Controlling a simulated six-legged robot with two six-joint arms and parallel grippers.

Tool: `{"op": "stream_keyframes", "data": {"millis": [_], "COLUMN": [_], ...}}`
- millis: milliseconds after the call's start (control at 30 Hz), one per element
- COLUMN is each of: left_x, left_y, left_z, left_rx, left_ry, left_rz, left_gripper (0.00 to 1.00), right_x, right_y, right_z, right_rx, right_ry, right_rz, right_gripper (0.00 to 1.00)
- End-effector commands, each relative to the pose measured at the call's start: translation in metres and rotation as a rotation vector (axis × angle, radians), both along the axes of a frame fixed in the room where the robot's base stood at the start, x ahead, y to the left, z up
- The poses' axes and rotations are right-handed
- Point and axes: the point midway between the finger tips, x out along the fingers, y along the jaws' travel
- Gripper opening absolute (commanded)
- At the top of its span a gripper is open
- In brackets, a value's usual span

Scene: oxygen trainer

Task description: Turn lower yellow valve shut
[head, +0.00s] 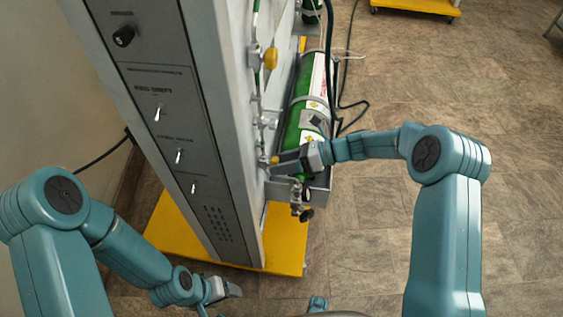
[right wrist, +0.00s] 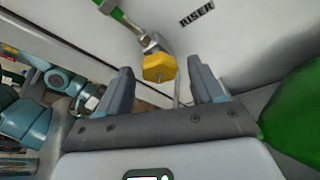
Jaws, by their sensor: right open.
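The lower yellow valve (head: 274,160) is on the side of the grey cabinet, right at my right gripper's tips in the head view. In the right wrist view the yellow valve (right wrist: 159,67) sits between the two spread fingers, with gaps on both sides. My right gripper (head: 276,164) is open and empty; it also shows in the right wrist view (right wrist: 160,73). The upper yellow valve (head: 270,58) is higher on the same pipe. My left gripper (head: 232,290) is low by the cabinet's base, apart from the valves; its jaw opening is unclear.
A green cylinder (head: 304,112) stands in a bracket beside the valve pipe, close to my right gripper. It fills the right edge of the right wrist view (right wrist: 296,120). The cabinet (head: 160,60) stands on a yellow base (head: 285,240).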

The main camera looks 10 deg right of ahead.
Motion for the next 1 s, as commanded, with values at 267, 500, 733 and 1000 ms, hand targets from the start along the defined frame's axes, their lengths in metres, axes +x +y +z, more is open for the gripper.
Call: {"op": "stream_keyframes", "data": {"millis": [267,500,733,1000], "left_x": [0.0,0.0,0.0,0.0], "left_y": [0.0,0.0,0.0,0.0], "left_z": [0.0,0.0,0.0,0.0], "left_rx": [0.0,0.0,0.0,0.0], "left_ry": [0.0,0.0,0.0,0.0], "left_rz": [0.0,0.0,0.0,0.0], "left_gripper": [0.67,0.67,0.67,0.67], "right_x": [-0.006,-0.013,-0.017,-0.019], "right_y": [-0.057,-0.114,-0.144,-0.149], "right_z": [0.021,0.041,0.052,0.054], "right_rx": [-0.002,-0.001,-0.001,0.0], "right_ry": [-0.003,-0.002,-0.001,0.0], "right_rz": [-0.005,-0.005,-0.001,0.0], "right_gripper": [0.67,0.67,0.67,0.67]}}
